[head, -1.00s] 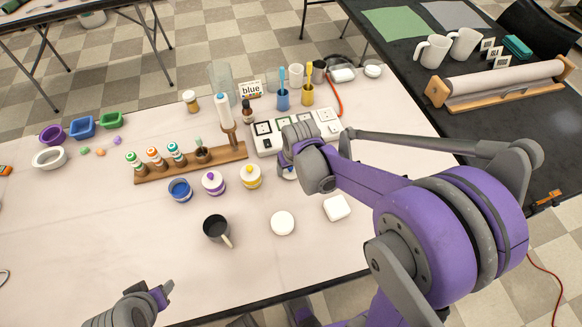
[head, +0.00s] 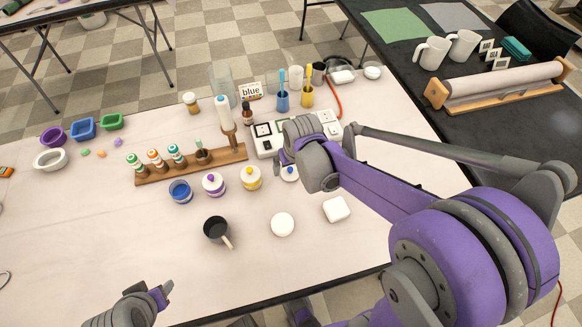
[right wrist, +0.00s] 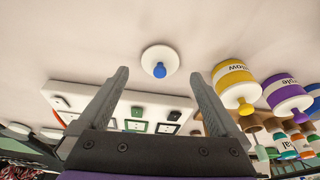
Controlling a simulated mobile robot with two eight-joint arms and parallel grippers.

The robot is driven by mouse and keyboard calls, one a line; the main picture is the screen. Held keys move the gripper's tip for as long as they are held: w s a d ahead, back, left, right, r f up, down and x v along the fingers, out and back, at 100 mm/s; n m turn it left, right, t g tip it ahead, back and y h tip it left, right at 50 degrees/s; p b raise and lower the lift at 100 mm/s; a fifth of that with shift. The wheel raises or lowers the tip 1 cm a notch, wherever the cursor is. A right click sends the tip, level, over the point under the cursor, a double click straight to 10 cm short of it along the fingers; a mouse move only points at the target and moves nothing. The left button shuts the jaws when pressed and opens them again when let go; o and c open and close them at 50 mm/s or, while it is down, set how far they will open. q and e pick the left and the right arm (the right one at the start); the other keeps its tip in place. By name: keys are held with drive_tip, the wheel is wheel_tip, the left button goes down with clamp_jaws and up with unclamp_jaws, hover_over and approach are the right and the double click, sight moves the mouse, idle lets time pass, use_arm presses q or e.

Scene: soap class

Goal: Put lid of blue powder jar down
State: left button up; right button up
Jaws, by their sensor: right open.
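The blue powder jar (head: 180,191) stands without a lid on the pale table, its blue powder showing. Its lid, a white disc with a blue knob (head: 290,175), lies knob up on the table, right of the yellow-lidded jar, partly hidden by my right gripper. In the right wrist view the lid (right wrist: 160,58) lies just beyond the fingertips, in line with the gap between them. My right gripper (right wrist: 158,76) is open and empty, apart from the lid. My left gripper (head: 164,291) is at the front edge; its finger opening is unclear.
Purple-lidded (head: 213,185) and yellow-lidded (head: 251,179) jars stand left of the lid. A white switch panel (head: 265,142) lies behind it. A dark pot (head: 215,229), a round white piece (head: 282,224) and a square white piece (head: 336,209) lie in front.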

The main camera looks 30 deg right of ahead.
drive_tip(key=p+v, duration=0.1)
drive_tip(key=v, duration=0.8)
drive_tip(key=s+a+f+n+t, duration=0.1)
drive_tip(key=s+a, duration=0.2)
drive_tip(key=s, duration=0.3)
drive_tip(key=s+a+f, duration=0.1)
drive_tip(key=s+a, duration=0.2)
drive_tip(key=s, duration=0.4)
drive_tip(key=shift+f+n+t+y, duration=0.3)
drive_tip(key=shift+f+n+t, duration=0.05)
drive_tip(key=shift+n+t, duration=0.05)
wheel_tip(320, 180, up, 6)
drive_tip(key=w+p, duration=0.1)
drive_tip(key=p, duration=0.4)
drive_tip(key=shift+p, duration=0.3)
drive_tip(key=shift+w+r, duration=0.1)
drive_tip(key=shift+w, duration=0.1)
